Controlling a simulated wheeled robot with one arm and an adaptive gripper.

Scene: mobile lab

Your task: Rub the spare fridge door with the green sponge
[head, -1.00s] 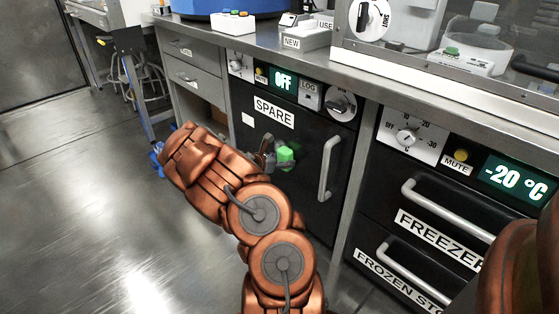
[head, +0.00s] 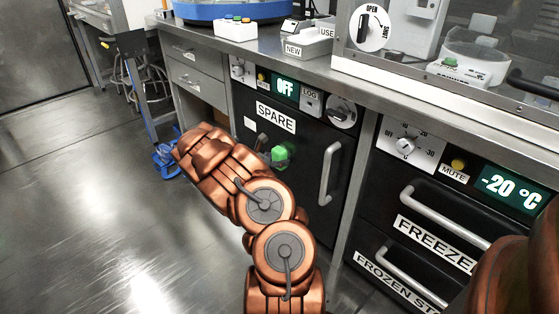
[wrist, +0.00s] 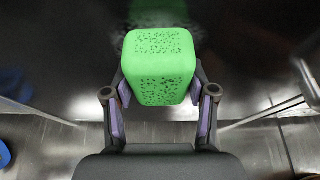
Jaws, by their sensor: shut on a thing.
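The spare fridge door (head: 308,158) is a black panel under the bench, labelled SPARE, with a silver vertical handle (head: 328,172) on its right side. The green sponge (wrist: 158,68) is a speckled block held between the two fingers of my gripper (wrist: 160,100). In the head view the sponge (head: 280,156) shows in front of the door's left-middle part, below the SPARE label. In the wrist view a green reflection shows on the dark door just beyond the sponge. I cannot tell whether the sponge touches the door. My arm hides the door's lower left part.
The freezer (head: 390,205) with protruding drawer handles stands right of the spare fridge. Grey drawers (head: 197,77) are on the left. The bench top above carries trays and a button box (head: 235,29). A blue object (head: 166,158) lies behind my arm. The floor at left is clear.

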